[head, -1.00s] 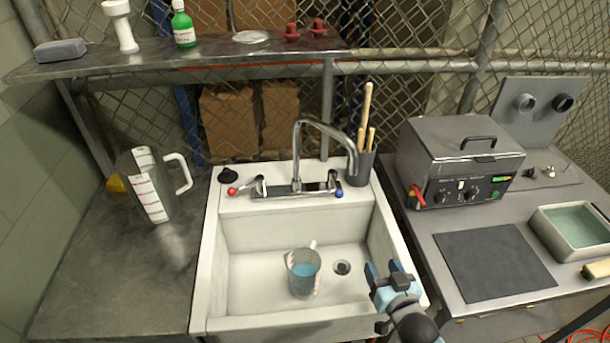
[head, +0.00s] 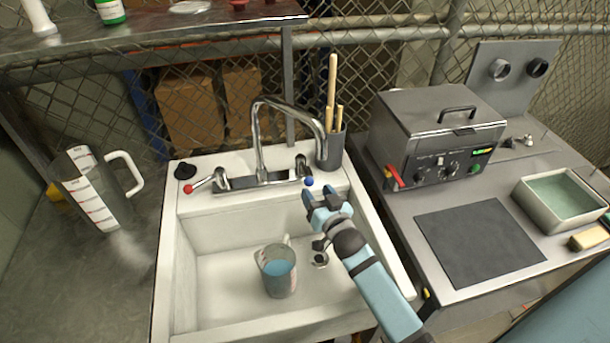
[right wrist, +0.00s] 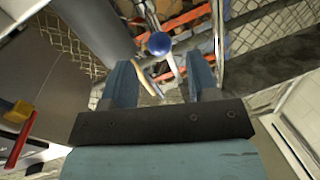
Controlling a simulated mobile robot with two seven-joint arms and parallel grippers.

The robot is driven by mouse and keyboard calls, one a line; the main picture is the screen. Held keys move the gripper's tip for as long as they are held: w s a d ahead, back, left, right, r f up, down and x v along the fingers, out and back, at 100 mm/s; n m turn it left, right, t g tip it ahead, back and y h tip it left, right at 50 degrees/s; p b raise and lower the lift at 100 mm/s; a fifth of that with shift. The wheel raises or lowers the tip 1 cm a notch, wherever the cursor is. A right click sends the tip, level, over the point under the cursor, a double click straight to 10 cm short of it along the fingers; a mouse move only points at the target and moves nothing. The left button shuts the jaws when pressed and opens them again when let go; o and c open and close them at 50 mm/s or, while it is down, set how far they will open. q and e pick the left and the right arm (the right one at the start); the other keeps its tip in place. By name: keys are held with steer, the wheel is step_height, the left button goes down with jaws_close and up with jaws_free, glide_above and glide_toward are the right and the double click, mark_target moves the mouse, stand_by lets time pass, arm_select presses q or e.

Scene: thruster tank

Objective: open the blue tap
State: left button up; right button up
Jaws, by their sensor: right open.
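The blue tap is a lever with a blue ball end (head: 309,181) on the right of the chrome faucet (head: 262,178) at the back of the white sink. My right gripper (head: 322,194) is open just in front of and below the blue ball. In the right wrist view the blue ball (right wrist: 159,43) and its chrome stem show beyond the two open fingers (right wrist: 163,84), in line with the gap between them. I cannot tell whether they touch the ball. The red-ended lever (head: 189,188) is on the faucet's left. My left gripper is not in view.
A small cup with blue liquid (head: 279,272) stands in the sink (head: 215,215) under the spout. A holder with wooden sticks (head: 330,150) stands right behind the blue tap. A large jug (head: 90,190) is on the left counter and a metal bath (head: 435,135) on the right.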

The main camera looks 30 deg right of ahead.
mark_target(308, 180)
steer(key=w, duration=0.7)
steer(key=shift+w+d, duration=0.1)
steer(key=shift+d, duration=0.1)
